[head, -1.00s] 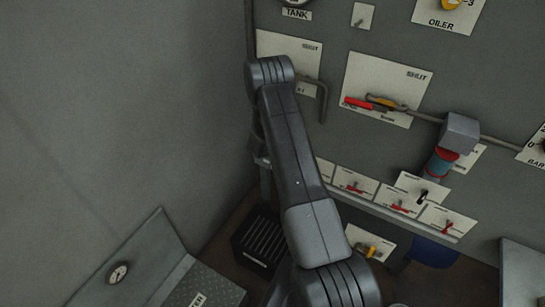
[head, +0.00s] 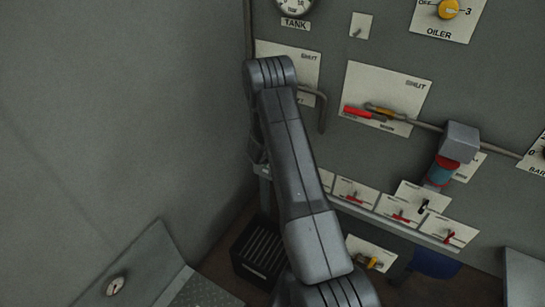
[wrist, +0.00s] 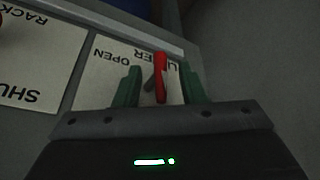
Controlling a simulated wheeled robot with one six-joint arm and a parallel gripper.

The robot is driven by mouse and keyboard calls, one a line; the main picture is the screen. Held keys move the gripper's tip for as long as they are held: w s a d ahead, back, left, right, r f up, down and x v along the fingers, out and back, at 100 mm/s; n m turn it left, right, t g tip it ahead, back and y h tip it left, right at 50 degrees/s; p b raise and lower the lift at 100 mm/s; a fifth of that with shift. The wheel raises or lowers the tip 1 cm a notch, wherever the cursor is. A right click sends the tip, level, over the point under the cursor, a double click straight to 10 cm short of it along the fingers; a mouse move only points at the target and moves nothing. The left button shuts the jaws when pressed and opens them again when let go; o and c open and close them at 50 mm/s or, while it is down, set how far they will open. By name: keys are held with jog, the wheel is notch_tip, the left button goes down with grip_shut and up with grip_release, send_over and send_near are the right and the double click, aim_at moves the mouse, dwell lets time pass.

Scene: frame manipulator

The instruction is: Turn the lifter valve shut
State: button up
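In the wrist view the lifter plate (wrist: 108,72) is upside down, with the words LIFTER and OPEN partly readable. Its red valve handle (wrist: 160,76) stands out from the plate between my gripper's (wrist: 162,88) two green fingers. The fingers are apart, one on each side of the handle, with gaps showing on both sides. I cannot see contact with the handle. In the head view my arm crosses the picture and my gripper is hidden. I cannot make out the lifter valve there.
Beside the lifter plate is another plate (wrist: 38,62) reading RACK and SHUT. In the head view a row of small plates with red handles (head: 401,217) runs below a pipe with a grey block (head: 459,141). A bent pipe handle (head: 322,112) is close to my arm. A dark ribbed box (head: 262,250) stands below.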

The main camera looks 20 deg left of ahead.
jog(key=b+v, duration=0.1)
jog(key=v, duration=0.9)
jog(key=shift+r+b, duration=0.35)
jog(key=shift+b, duration=0.05)
jog(key=shift+d, duration=0.1)
jog(key=p+x, duration=0.3)
jog(key=x, duration=1.1)
jog(key=shift+s, duration=0.2)
jog(key=shift+r, duration=0.15)
jog(key=shift+f, duration=0.2)
jog(key=shift+w+d+r+y+b, duration=0.1)
jog(key=shift+w+y+b, duration=0.15)
jog(key=shift+y+b, duration=0.1)
dwell(1.7)
jog(key=shift+y+b, duration=0.25)
jog(key=shift+b, duration=0.1)
